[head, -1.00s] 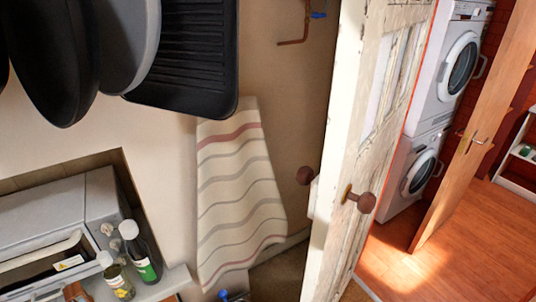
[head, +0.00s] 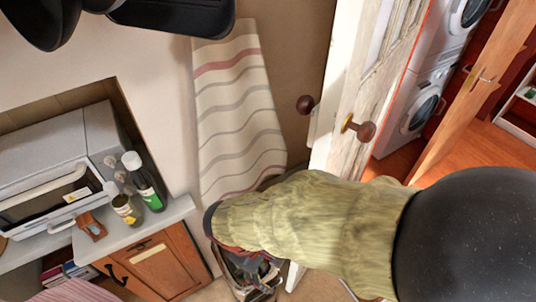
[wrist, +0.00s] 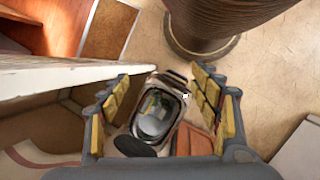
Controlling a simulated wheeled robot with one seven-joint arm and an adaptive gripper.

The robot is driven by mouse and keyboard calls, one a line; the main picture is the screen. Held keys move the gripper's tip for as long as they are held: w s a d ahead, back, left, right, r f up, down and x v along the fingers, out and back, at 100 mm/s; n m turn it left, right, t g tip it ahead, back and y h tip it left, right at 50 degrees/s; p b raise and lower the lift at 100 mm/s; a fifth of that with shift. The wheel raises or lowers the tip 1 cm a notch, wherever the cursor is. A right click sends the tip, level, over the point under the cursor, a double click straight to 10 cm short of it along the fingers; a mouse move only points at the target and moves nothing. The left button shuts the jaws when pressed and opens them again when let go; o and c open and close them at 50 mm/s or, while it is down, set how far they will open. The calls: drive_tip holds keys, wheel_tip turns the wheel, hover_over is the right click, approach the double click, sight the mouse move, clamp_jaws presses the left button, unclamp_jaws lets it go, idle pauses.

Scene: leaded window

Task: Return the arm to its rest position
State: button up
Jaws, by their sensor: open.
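My arm (head: 310,225), in a yellow-green sleeve, reaches in from the right across the lower part of the head view. Its end is low in front of the striped towel, beside the white door. In the wrist view my gripper (wrist: 165,108) has its two yellow-padded fingers spread wide apart. Nothing is held between them. A dark open container (wrist: 158,112) with a grey thing inside shows beyond the fingers, lower down near the floor. I cannot tell how far it is from the fingertips.
The peeling white door (head: 345,95) stands open close to my arm; its edge (wrist: 60,75) runs near the left finger. A round dark ribbed thing (wrist: 215,18) stands ahead. Bottles (head: 145,183) and a microwave (head: 55,150) are at left. Tiled floor (wrist: 275,75) is clear at right.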

drive_tip(key=w+d+r+m+t+y, duration=0.2)
drive_tip(key=d+r+m+t+y, duration=0.2)
drive_tip(key=d+r+m, duration=0.7)
drive_tip(key=d+r+t, duration=0.1)
drive_tip(key=d+r, duration=0.6)
drive_tip(key=r, duration=0.3)
drive_tip(key=shift+r+m+t, duration=0.25)
drive_tip(key=shift+m+t, duration=0.15)
drive_tip(key=shift+c, duration=0.5)
